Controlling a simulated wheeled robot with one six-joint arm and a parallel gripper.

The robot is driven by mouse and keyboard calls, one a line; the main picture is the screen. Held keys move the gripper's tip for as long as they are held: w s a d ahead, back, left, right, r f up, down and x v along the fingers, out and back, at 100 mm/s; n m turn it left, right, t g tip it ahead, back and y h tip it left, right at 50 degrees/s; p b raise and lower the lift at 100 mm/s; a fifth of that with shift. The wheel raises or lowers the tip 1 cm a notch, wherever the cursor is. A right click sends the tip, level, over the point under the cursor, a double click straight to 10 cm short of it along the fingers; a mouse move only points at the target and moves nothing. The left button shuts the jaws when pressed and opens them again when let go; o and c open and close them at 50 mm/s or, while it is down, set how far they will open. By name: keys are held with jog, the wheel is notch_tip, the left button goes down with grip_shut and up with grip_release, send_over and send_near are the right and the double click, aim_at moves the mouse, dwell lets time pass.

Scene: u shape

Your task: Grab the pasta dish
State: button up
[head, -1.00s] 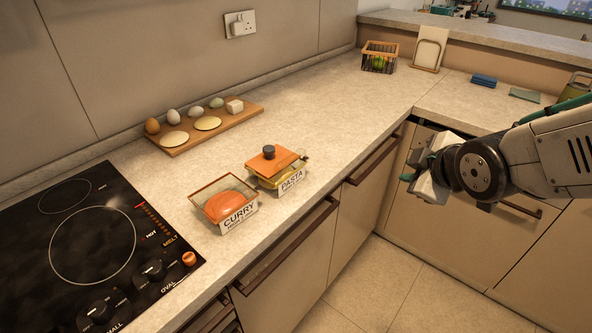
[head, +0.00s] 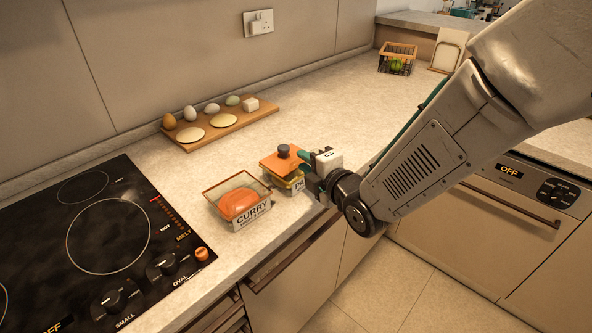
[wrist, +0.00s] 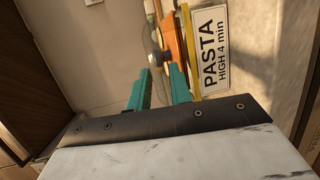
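The pasta dish (head: 282,183) is a small yellowish container with an orange lid and a dark round knob (head: 284,150). It stands on the counter beside the curry dish, and my gripper hides its right side and part of its label. In the wrist view its orange lid (wrist: 172,38) and the white "PASTA HIGH 4 min" label (wrist: 211,50) show sideways. My gripper (head: 306,165) is right of the dish, close to the lid. In the wrist view its two teal fingers (wrist: 160,80) are apart, with the knob beyond their tips. Contact cannot be told.
The curry dish (head: 238,204) is an open glass tray close on the left. A black hob (head: 105,235) lies farther left. A wooden board (head: 222,127) with eggs and pale discs is behind. The counter toward the wire basket (head: 397,60) is clear.

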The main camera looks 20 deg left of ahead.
jog(key=shift+x, duration=0.95)
grip_shut()
jog(key=shift+r, duration=0.1)
dwell(0.5)
